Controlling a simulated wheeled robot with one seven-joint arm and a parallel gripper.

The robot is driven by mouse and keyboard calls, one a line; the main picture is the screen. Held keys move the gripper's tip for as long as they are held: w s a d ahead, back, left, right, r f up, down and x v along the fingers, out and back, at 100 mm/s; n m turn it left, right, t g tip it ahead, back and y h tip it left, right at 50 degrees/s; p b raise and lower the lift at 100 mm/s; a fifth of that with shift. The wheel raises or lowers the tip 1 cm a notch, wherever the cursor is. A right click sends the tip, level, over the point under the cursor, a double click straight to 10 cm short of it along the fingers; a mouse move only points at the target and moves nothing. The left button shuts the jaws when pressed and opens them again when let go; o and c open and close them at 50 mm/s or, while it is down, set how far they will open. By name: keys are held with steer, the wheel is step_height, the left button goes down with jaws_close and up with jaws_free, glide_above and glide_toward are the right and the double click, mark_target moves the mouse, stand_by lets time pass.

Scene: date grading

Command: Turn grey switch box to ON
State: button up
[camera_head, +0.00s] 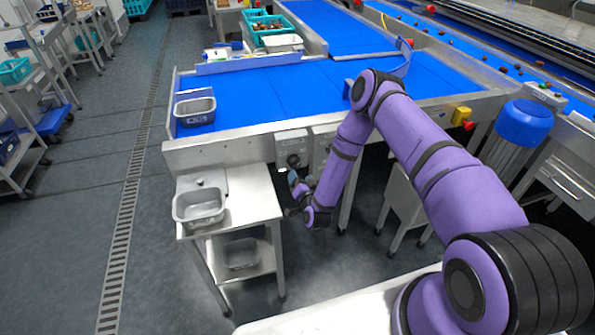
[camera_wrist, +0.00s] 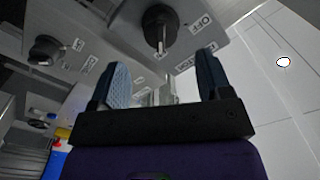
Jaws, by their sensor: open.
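The grey switch box (camera_head: 291,141) is mounted on the conveyor frame above the small steel table, with a dark round knob (camera_head: 293,160) low on its face. In the wrist view, a black rotary knob (camera_wrist: 160,24) with a pale pointer mark sits on a grey panel beside a label reading OFF (camera_wrist: 202,22). My gripper (camera_wrist: 165,74) is open and empty, its two blue fingers spread either side of the line to this knob and seemingly short of it. In the head view, my gripper (camera_head: 297,180) is just below the box. The knob's exact setting is hard to tell.
A second grey box (camera_head: 322,143) stands close on the right, partly behind my arm. A second knob (camera_wrist: 45,48) shows in the wrist view. The steel table (camera_head: 252,192) holds a grey tub (camera_head: 199,221). Another tub (camera_head: 195,119) sits on the blue belt (camera_head: 285,90).

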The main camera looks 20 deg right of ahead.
steer(key=s, duration=0.3)
steer(key=shift+s, duration=0.25)
